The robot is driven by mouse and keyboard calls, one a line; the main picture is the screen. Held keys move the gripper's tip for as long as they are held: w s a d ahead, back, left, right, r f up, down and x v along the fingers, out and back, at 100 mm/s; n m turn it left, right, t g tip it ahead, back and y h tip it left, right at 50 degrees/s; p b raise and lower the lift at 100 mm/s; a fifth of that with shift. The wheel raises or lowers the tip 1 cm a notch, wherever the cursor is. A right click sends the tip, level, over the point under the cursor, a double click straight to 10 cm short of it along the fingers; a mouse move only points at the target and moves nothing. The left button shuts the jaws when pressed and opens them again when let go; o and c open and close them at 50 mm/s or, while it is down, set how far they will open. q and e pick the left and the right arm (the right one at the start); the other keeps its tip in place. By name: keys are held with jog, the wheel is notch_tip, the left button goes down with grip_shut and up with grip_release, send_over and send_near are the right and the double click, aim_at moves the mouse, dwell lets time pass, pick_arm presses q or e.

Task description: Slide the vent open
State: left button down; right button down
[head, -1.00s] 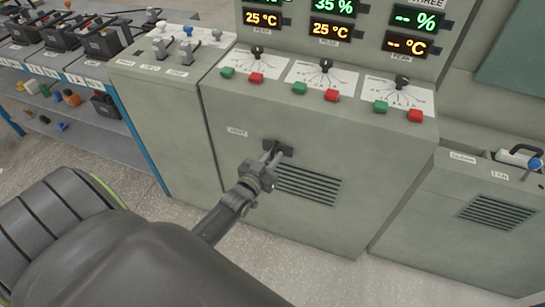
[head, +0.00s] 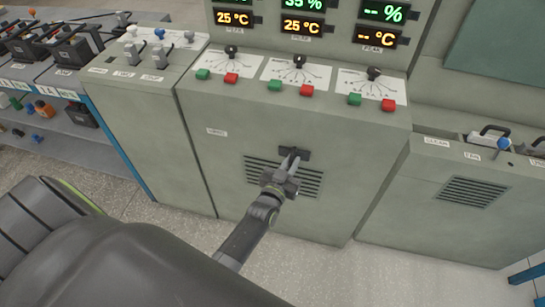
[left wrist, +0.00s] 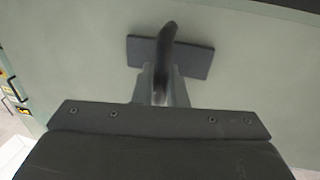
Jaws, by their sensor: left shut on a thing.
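The vent is a slatted grille (head: 256,168) low on the front of the grey-green console, with a VENT label to its upper left. A dark vent slider plate (head: 304,155) sits at the grille's upper edge, above its right half. Slats show on both sides of my gripper. My left gripper (head: 289,163) is shut on the slider's handle. In the left wrist view, the dark curved handle (left wrist: 167,38) stands out from the plate (left wrist: 199,60), between my fingers (left wrist: 158,86). The fingers hide part of the grille. My right gripper is not in view.
Above the vent, the console's sloping top (head: 335,108) carries knobs and red and green buttons. A lower cabinet (head: 430,190) with another grille stands to the right. A battery bench (head: 95,77) stands at left. Bare floor (head: 165,238) lies before the console.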

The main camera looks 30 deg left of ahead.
pick_arm(q)
jog(key=shift+d, duration=0.35)
jog(key=shift+f, duration=0.1)
jog(key=c, duration=1.5)
grip_release()
jog(key=shift+w+d, duration=0.1)
jog(key=shift+d, duration=0.05)
jog(key=shift+c, duration=0.2)
jog(key=shift+s, duration=0.3)
jog(key=s+p, duration=0.2)
jog(key=s, duration=1.4)
jog(key=shift+s+d, duration=0.3)
jog(key=shift+s, duration=0.1)
